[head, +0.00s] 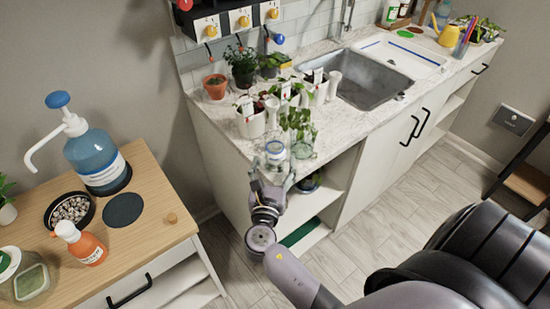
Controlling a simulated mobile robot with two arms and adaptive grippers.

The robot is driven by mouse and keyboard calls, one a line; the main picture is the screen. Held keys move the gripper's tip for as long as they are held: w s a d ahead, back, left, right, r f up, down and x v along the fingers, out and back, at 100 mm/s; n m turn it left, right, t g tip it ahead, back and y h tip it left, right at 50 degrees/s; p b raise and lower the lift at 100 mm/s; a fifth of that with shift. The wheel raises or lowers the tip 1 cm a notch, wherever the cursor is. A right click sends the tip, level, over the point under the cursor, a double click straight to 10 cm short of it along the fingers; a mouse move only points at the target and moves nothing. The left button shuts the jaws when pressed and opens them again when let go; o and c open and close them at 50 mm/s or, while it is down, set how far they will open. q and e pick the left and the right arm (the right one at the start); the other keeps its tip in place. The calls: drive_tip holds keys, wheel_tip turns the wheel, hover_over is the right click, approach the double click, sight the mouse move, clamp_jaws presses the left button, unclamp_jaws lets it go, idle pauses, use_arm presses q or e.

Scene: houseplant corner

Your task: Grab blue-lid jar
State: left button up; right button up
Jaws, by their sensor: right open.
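A small clear jar with a blue lid (275,149) stands at the front edge of the marble counter, beside a leafy cutting in a glass. My right gripper (273,170) is at the counter's front edge, its fingers pointing at the jar. It is open, with the jar just beyond or between its fingertips; I cannot tell whether they touch. The gripper hides the jar's lower part. My left gripper is not in view.
White pots with plants (251,122) and a terracotta pot (215,86) crowd the counter behind the jar. A metal sink (369,80) lies to the right.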

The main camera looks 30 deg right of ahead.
sight(274, 163)
drive_tip(key=x, duration=0.3)
drive_tip(key=shift+w+d+f, duration=0.2)
drive_tip(key=shift+w+d, duration=0.1)
drive_tip(key=shift+s, duration=0.1)
drive_tip(key=shift+c, duration=0.6)
drive_tip(key=c, duration=1.2)
drive_tip(key=shift+r, duration=0.1)
drive_tip(key=shift+c, duration=0.4)
drive_tip(key=shift+r, duration=0.2)
